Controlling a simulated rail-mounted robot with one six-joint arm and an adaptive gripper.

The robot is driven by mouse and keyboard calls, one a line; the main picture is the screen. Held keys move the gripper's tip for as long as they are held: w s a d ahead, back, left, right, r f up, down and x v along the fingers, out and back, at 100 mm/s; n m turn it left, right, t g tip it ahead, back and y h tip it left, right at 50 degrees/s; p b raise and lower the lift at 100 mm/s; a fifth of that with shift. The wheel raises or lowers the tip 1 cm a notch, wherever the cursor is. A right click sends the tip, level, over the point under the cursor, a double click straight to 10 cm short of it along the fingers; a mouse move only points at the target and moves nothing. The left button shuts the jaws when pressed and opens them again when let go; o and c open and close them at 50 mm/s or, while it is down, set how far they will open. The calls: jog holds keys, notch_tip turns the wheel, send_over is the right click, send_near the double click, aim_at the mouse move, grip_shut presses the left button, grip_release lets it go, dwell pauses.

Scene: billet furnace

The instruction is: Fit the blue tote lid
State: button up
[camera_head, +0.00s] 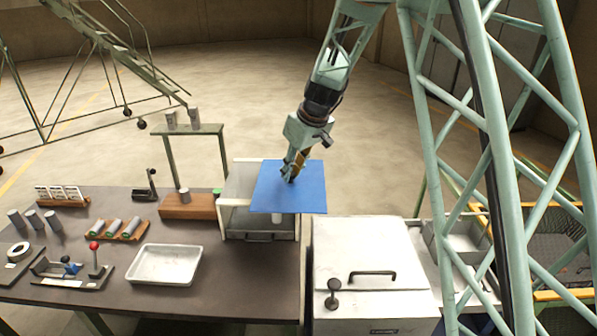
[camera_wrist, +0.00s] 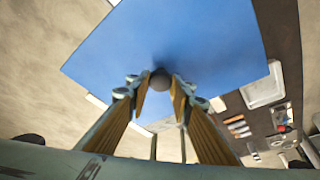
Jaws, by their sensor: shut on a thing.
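The blue lid (camera_head: 275,196) is a flat square plate, seen over a pale grey open-topped box (camera_head: 234,218) at the right end of the dark table. It overlaps the box's right part, and the box's left part shows uncovered. I cannot tell whether lid and box touch. My gripper (camera_head: 291,174) comes down from above and is shut on the lid's dark round knob (camera_wrist: 160,79). In the wrist view the blue lid (camera_wrist: 180,40) fills the top middle, with my fingers on either side of the knob. No blue tote is visible; the lid hides much of the box.
A white tray (camera_head: 165,264), a wooden block (camera_head: 188,206) and several grey cylinders (camera_head: 32,219) stand on the table to the left. A raised shelf (camera_head: 190,130) stands behind. A white cabinet with a black handle (camera_head: 372,274) is right of the box.

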jog(key=s+d+r+m+t+h+b, duration=0.1)
jog(key=s+d+m+b, duration=0.5)
jog(key=s+d, duration=0.8)
jog(key=d+r+m+h, duration=0.1)
jog(key=d+m, duration=0.1)
jog(key=d, duration=0.1)
jog(key=shift+d+h, duration=0.35)
jog(key=shift+h, duration=0.05)
jog(key=shift+d, duration=0.1)
